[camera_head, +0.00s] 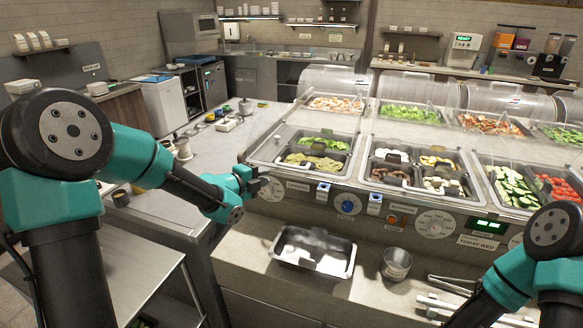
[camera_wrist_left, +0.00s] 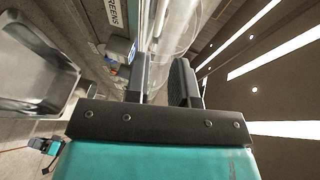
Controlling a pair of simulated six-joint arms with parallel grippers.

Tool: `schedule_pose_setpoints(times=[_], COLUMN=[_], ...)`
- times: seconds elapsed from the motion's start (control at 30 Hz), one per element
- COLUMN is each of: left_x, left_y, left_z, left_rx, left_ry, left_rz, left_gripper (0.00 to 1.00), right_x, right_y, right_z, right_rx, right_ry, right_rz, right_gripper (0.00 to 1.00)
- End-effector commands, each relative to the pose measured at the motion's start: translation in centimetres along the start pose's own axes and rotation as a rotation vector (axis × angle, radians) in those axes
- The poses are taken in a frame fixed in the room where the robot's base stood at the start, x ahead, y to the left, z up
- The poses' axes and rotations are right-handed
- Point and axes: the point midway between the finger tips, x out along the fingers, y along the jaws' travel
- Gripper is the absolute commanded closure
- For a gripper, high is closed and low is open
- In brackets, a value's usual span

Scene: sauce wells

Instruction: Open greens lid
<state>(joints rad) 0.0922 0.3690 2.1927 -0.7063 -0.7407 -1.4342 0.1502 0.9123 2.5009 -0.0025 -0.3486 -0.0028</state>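The GREENS label (camera_head: 297,186) is on the counter front, below the left front well (camera_head: 312,150), which holds chopped greens and pickle-like slices. I cannot clearly make out a lid over this well in the head view. My left gripper (camera_head: 262,184) is just left of the label, by the counter's front left corner. In the left wrist view its two dark fingers (camera_wrist_left: 162,82) stand apart with a gap between them, and nothing is clearly held. A clear curved cover (camera_wrist_left: 176,32) shows beyond the fingertips, near the GREENS label (camera_wrist_left: 117,12). My right gripper is not visible.
Clear domed covers (camera_head: 335,80) stand along the back row of wells. A metal tray (camera_head: 314,252), a steel cup (camera_head: 396,264) and tongs (camera_head: 450,286) are on the lower front shelf. Knobs and blue clips (camera_head: 323,190) stick out from the counter front.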

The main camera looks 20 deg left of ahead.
Motion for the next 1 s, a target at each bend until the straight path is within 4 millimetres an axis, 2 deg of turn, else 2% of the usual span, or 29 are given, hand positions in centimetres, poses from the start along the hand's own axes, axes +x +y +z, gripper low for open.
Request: schedule_pose_setpoints(times=[0.1,0.63,0.8,1.0], left_x=[2.2,11.0,12.7,13.2], left_y=[0.1,0.1,0.0,0.0], left_z=[-0.1,-0.1,-0.1,0.0], left_rx=[0.001,0.001,0.000,0.000], left_ry=[0.003,0.001,0.001,0.000], left_rz=[0.000,0.000,0.000,0.000], left_gripper=[0.77,0.77,0.77,0.77], right_x=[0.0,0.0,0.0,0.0], right_y=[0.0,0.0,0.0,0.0], right_z=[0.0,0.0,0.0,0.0], right_rx=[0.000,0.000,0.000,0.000], right_ry=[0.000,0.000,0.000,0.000], right_rz=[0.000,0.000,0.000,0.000], right_gripper=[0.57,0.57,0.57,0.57])
